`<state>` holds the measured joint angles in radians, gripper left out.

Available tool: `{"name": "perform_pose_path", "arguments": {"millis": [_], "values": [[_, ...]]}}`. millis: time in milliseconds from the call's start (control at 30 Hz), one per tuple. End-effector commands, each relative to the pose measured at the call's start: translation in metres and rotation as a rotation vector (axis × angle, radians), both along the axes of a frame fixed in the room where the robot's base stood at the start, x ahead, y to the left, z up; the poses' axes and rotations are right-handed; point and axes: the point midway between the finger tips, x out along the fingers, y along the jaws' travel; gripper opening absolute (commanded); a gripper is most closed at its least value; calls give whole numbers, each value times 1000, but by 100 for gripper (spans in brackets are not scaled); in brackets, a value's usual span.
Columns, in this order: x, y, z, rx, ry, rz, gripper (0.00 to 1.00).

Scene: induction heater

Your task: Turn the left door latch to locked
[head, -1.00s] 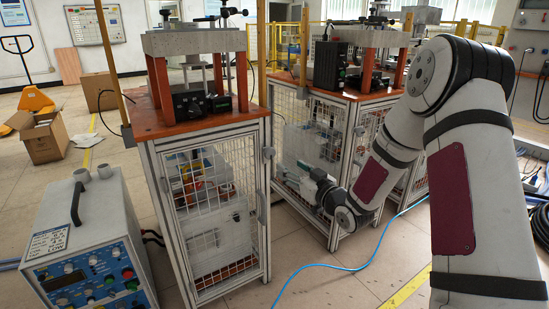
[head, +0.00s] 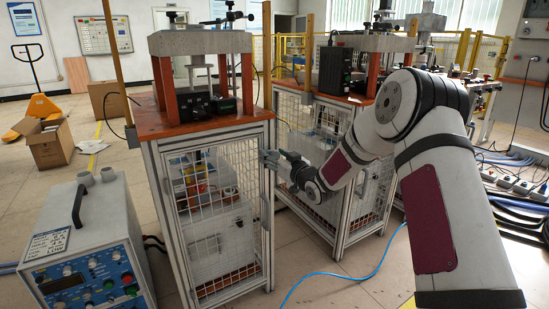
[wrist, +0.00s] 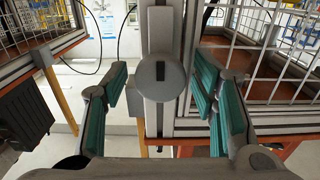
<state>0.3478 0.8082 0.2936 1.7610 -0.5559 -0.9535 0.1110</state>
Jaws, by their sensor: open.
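The left cabinet's wire-mesh door (head: 215,200) is closed in the head view. Its grey latch (wrist: 160,80) fills the middle of the wrist view: a round disc with a short dark upright slot and a grey body above it. My gripper (head: 271,158) is at the latch height on the cabinet's right front post. In the wrist view my gripper (wrist: 166,104) is open, with teal pads to the left and right of the disc and visible gaps on both sides. In the head view the fingers largely hide the latch. I cannot tell the depth between fingertips and latch.
The second caged cabinet (head: 346,185) stands close to the right, behind my arm. A control box (head: 85,240) with a handle stands on the floor at left. A blue hose (head: 345,277) crosses the floor. The orange tabletop (head: 150,122) carries a press frame.

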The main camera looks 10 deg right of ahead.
Motion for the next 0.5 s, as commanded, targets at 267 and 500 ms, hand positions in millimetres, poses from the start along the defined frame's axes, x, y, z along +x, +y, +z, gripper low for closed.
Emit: {"name": "perform_pose_path", "arguments": {"millis": [267,500], "values": [[0,0,0,0,0,0,30],[0,0,0,1,0,1,6]]}}
